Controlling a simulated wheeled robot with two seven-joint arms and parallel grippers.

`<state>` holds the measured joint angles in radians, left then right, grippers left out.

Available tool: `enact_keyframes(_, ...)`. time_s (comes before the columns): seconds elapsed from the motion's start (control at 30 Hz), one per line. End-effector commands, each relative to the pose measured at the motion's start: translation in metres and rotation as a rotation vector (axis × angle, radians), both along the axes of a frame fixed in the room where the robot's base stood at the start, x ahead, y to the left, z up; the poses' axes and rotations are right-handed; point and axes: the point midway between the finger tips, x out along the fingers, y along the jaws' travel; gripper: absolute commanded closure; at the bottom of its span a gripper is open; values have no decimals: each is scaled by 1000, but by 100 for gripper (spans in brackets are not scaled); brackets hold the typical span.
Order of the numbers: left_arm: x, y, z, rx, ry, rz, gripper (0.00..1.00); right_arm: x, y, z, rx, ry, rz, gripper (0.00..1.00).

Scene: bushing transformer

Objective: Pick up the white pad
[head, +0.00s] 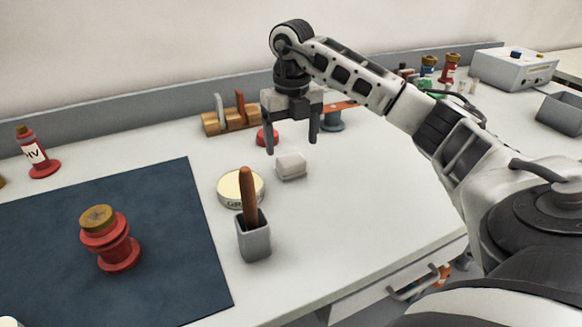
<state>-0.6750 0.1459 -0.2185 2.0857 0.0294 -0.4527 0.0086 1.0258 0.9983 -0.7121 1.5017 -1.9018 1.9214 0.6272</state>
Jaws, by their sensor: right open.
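The white pad (291,166) is a small pale block lying on the white table, right of the middle. My right gripper (291,148) points downward, its two fingers spread apart. It is open and empty, and its fingertips appear above and slightly behind the pad. I cannot tell the exact height of the gap. My left gripper is not in view.
Close to the pad are a round tin (229,190), a grey cup (254,241) with a brown handle, and a red piece (266,137). A wooden rack (228,122) stands behind. A red bushing (119,254) stands on the dark mat (185,270). The table right of the pad is clear.

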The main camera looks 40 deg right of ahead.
Motion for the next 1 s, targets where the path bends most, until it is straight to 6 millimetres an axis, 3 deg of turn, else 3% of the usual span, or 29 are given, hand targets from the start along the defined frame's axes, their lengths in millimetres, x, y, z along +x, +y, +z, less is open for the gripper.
enact_keyframes(0.17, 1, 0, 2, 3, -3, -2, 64, 1, 1, -12, 0, 2, 1, 22)
enact_keyframes(0.47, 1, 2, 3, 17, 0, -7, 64, 4, 2, -53, 1, 2, 0, 22)
enact_keyframes(0.73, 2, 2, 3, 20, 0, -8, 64, 5, 2, -57, 1, -1, 1, 22)
enact_keyframes(0.77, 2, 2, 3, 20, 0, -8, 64, 5, 2, -56, 1, -1, 1, 25)
enact_keyframes(0.93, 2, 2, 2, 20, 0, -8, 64, 5, 2, -56, 1, -1, 1, 70)
enact_keyframes(1.0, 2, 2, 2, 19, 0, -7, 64, 5, 2, -56, 1, -1, 1, 70)
